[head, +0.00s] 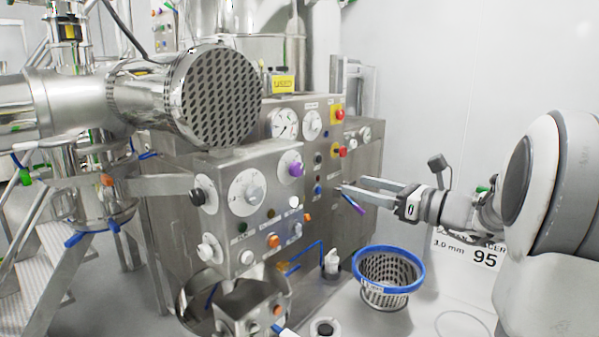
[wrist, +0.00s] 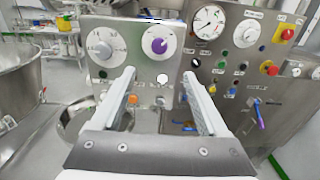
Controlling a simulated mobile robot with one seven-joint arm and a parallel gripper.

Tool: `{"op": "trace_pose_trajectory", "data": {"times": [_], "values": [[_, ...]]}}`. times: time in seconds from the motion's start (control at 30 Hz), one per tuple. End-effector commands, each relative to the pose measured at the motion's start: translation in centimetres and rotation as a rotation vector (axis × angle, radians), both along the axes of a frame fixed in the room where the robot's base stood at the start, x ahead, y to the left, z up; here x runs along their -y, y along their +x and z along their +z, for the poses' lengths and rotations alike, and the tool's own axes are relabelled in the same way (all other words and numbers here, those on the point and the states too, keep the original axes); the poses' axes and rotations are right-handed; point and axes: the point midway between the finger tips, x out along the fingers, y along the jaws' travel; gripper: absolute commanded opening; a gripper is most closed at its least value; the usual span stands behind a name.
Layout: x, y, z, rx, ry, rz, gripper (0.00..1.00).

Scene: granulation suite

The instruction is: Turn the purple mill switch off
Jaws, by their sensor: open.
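The purple knob (head: 294,167) sits on a round white dial at the upper right of the front steel panel. It also shows in the wrist view (wrist: 159,45), straight ahead and above the gap between my fingertips. Its pointer setting is too small to read. My gripper (head: 350,184) is open and empty, to the right of the knob in the head view and apart from the panel. In the wrist view both fingers (wrist: 158,73) reach toward the panel, with a white button (wrist: 162,78) showing between them.
A grey knob (head: 246,191) on a white dial is left of the purple one. Orange buttons (head: 274,240) sit below. A taller panel with gauges and a red emergency button (head: 338,115) stands behind. A blue-rimmed basket (head: 388,262) stands below my gripper. A perforated steel drum (head: 218,95) overhangs the panel.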

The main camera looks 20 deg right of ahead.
Motion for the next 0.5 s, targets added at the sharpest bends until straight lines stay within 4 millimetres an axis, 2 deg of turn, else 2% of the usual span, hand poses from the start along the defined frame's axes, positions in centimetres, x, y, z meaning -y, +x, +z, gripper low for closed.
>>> {"op": "trace_pose_trajectory", "data": {"times": [0.5], "values": [[-6.0, 9.4, -0.1, -0.001, -0.002, 0.005, 0.77]]}}
